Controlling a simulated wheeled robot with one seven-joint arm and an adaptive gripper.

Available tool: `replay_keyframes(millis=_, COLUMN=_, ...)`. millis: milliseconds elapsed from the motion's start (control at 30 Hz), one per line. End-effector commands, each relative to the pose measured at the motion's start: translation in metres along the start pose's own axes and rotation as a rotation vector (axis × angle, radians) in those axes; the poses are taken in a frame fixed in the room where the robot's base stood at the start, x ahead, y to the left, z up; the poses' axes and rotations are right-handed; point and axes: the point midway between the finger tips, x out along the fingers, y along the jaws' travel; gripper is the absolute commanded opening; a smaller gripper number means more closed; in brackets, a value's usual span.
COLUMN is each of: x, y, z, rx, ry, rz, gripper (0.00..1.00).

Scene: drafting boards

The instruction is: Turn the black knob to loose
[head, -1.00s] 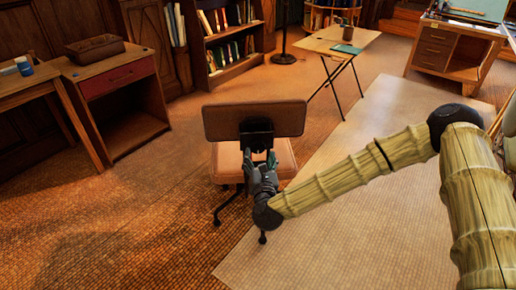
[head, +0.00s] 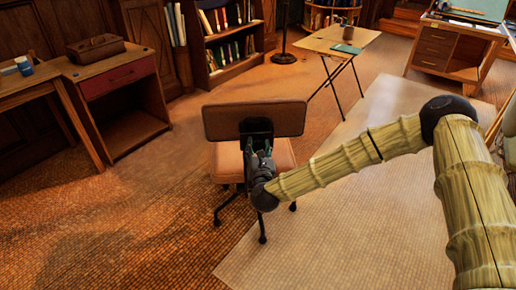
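A brown office chair (head: 284,117) stands in the middle of the head view, its backrest turned toward me. A black bracket (head: 257,127) runs down the back of the backrest toward the seat (head: 227,163). The black knob cannot be told apart there; my gripper covers that part. My gripper (head: 258,150) is at the back of the chair, just below the backrest, with its fingers pointing at the bracket. The fingers look spread apart, one on each side, but they are small and dark. Whether they touch anything cannot be told.
A small folding table (head: 335,42) stands behind the chair to the right. A wooden desk (head: 438,55) is at the far right. A red-drawer cabinet (head: 112,79) stands at left and a bookcase (head: 224,65) at the back. Floor around the chair is clear.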

Motion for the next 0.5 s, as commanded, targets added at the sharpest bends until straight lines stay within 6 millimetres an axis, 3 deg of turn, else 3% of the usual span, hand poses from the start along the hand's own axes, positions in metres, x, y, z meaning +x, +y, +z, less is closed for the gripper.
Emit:
replay_keyframes(millis=100, x=0.0000, y=-0.0002, z=0.0001, rx=0.000, ry=0.000, rz=0.000, gripper=0.20)
replay_keyframes(millis=500, x=0.0003, y=-0.0008, z=-0.0004, rx=-0.078, ry=-0.001, rz=-0.001, gripper=0.20)
